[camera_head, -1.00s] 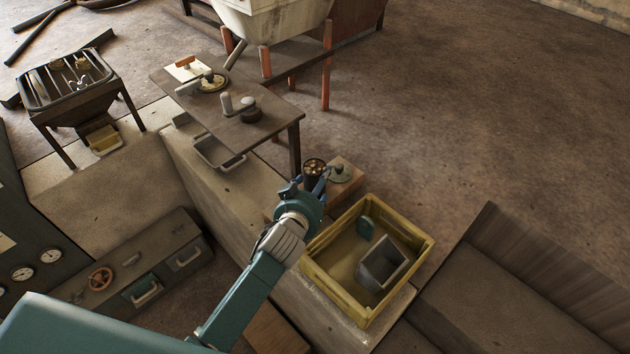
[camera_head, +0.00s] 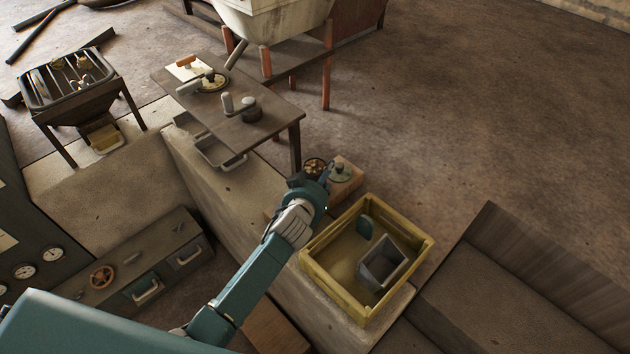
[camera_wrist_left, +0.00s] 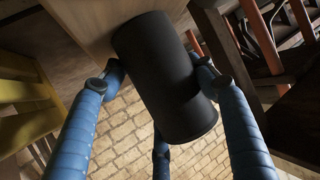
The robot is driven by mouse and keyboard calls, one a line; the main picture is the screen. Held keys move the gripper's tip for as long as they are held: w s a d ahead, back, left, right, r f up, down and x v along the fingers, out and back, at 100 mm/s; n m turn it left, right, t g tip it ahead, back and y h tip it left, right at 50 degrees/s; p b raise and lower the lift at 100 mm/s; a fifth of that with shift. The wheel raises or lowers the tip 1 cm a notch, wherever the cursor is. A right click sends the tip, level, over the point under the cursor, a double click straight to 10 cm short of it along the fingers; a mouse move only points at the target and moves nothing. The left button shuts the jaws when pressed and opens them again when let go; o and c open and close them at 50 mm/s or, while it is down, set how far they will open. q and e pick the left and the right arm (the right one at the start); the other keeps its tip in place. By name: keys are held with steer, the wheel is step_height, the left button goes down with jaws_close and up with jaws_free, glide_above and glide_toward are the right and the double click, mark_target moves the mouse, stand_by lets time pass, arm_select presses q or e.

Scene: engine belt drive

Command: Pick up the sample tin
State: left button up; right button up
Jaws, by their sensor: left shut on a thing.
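The sample tin appears to be the dark round tin (camera_head: 314,166) with brownish contents beside the wooden block in the head view, its lower part hidden by my gripper. In the left wrist view it is a plain black cylinder (camera_wrist_left: 165,75), tilted in the picture. My left gripper (camera_head: 316,178) is shut on the tin. Its blue fingers (camera_wrist_left: 160,85) lie on both sides of the cylinder, with a third finger below it. My right gripper is not in view.
A wooden block (camera_head: 349,176) with a round green-grey piece (camera_head: 341,171) stands right beside the tin. A yellow crate (camera_head: 424,252) holding a grey bin (camera_head: 383,263) is in front to the right. A low table (camera_head: 225,124) stands behind. Open floor lies to the right.

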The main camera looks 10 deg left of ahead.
arm_select(q)
steer(key=shift+r, duration=0.1)
steer(key=shift+c, duration=0.2)
step_height(320, 180, up, 20)
stand_by(0.3)
steer(key=shift+a, duration=0.1)
stand_by(0.8)
